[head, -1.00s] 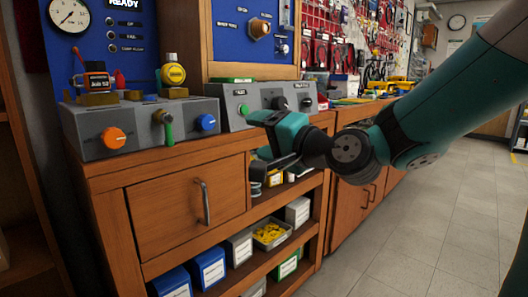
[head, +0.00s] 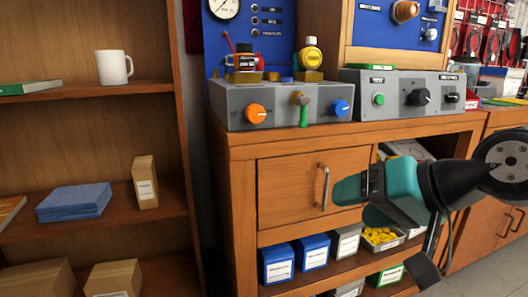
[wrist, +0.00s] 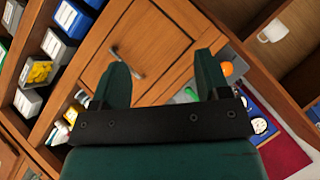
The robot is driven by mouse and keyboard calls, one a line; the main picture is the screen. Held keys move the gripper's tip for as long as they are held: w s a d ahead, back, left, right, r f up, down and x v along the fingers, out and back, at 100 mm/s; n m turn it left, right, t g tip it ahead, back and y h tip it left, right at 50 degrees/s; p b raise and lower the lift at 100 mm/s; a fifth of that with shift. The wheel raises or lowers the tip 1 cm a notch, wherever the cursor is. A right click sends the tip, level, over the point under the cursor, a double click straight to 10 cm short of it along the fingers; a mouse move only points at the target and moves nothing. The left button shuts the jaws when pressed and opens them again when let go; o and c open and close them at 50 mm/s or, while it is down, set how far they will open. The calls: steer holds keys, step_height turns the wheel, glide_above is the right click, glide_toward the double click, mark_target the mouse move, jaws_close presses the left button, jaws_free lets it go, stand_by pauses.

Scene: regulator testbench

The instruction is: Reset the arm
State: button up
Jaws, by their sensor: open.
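My gripper (head: 352,200) is teal with black parts and reaches in from the right in the head view, in front of the workbench drawer (head: 285,190) and close to its metal handle (head: 323,187). In the wrist view its two fingers (wrist: 163,82) stand wide apart with nothing between them. The drawer front (wrist: 150,45) and its handle (wrist: 126,62) lie beyond the fingers there. The drawer is closed. In the head view, part of the shelf to the right of the drawer is hidden behind my gripper and arm.
A grey control box (head: 232,118) with an orange knob (head: 256,113) and a blue knob (head: 341,108) stands on the bench. A second panel (head: 395,85) is beside it. Bins (head: 277,265) fill the lower shelf. A bookcase with a white mug (head: 114,67) stands at left.

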steer(key=s+f+n+g+h+p, duration=0.1)
steer(key=s+f+n+g+h, duration=0.3)
steer(key=s+n+g, duration=0.7)
step_height(320, 180, up, 32)
steer(key=s+m+t+p, duration=0.2)
steer(key=m+t+p, duration=0.1)
steer(key=p, duration=2.9)
steer(key=shift+s+f, duration=0.25)
